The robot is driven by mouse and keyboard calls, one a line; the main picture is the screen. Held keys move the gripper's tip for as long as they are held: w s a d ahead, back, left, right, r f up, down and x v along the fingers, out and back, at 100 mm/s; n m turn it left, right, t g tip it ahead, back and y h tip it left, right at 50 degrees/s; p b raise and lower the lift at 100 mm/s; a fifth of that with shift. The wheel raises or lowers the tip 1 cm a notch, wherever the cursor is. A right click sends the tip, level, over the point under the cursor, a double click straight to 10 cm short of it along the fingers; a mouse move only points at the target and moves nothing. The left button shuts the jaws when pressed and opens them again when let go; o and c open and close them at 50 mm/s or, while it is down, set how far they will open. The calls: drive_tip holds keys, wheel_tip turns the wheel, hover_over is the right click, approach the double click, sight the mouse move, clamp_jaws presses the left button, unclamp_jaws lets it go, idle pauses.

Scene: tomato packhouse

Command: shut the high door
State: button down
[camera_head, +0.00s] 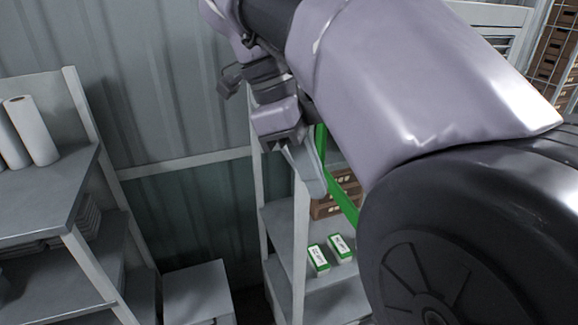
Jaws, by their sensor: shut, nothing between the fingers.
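My gripper (316,187) hangs from my arm at the upper middle, fingers pointing down, shut and empty. It is in front of a grey shelf unit (297,240). A green bar or edge (343,200) shows just right of the fingers, partly hidden by my arm; I cannot tell whether it belongs to a door or whether the fingers touch it. No high door can be clearly made out. A pale slatted panel (488,17) at the top right is partly covered by my arm, and I cannot tell if it is a door.
The shelf unit holds green-and-white boxes (318,258) and brown crates (325,207). Another grey shelf (40,190) with white rolls (31,131) stands left. A low grey box (198,290) sits between them. Wire mesh with brown crates (557,50) is far right. My arm blocks much of the right.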

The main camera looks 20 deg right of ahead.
drive_tip(key=s+d+f+b, duration=0.3)
drive_tip(key=s+d+f, duration=0.1)
drive_tip(key=d+f, duration=0.1)
drive_tip(key=shift+x, duration=0.9)
drive_tip(key=shift+w, duration=0.3)
